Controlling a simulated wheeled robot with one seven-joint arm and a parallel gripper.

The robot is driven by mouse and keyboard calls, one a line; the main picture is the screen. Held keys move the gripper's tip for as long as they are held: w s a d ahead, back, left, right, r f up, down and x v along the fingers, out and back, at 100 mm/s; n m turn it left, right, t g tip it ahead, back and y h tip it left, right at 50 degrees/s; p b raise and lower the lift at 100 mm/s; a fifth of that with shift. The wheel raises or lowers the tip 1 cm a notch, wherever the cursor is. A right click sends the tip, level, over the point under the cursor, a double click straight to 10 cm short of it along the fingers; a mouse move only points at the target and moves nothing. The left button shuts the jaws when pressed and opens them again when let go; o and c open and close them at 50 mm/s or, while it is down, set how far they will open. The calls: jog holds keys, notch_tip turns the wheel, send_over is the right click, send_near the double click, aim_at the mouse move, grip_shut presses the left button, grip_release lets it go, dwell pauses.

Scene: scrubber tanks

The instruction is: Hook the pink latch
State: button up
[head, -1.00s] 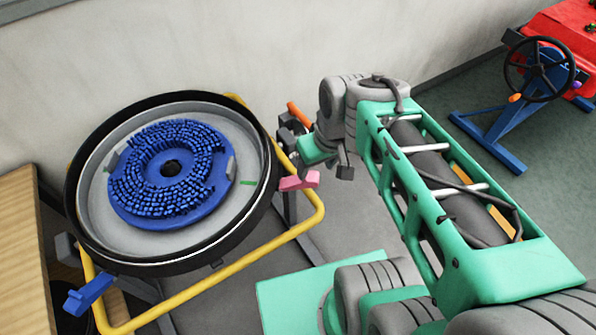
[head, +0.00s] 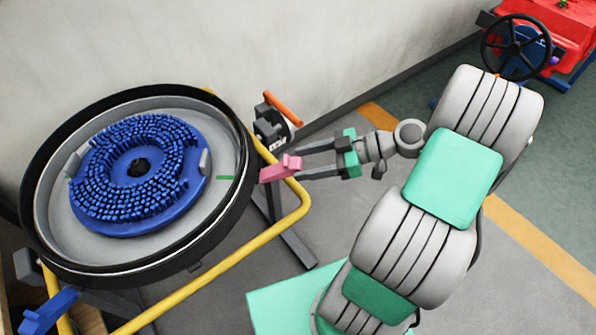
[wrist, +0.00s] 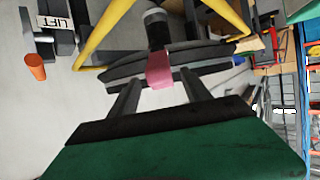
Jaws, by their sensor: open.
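The pink latch (head: 281,168) sticks out from the right side of the round tank's black rim (head: 236,215). My gripper (head: 300,163) is open, just right of the latch, with its fingers pointing left toward it. In the wrist view the pink latch (wrist: 160,70) appears between my two fingers (wrist: 160,84), near their tips. I cannot tell whether a finger touches it. Nothing is held.
The tank holds a blue brush disc (head: 110,205) and sits in a yellow tube frame (head: 235,255). A blue latch (head: 48,310) is at its lower left. An orange-handled lever (head: 284,108) stands close behind my gripper; the wrist view shows a LIFT label (wrist: 56,22). A red machine (head: 560,30) is far right.

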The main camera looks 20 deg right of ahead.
aim_at(280, 169)
jog(key=shift+b+x, duration=0.4)
jog(key=shift+x, duration=0.8)
grip_shut()
dwell(0.5)
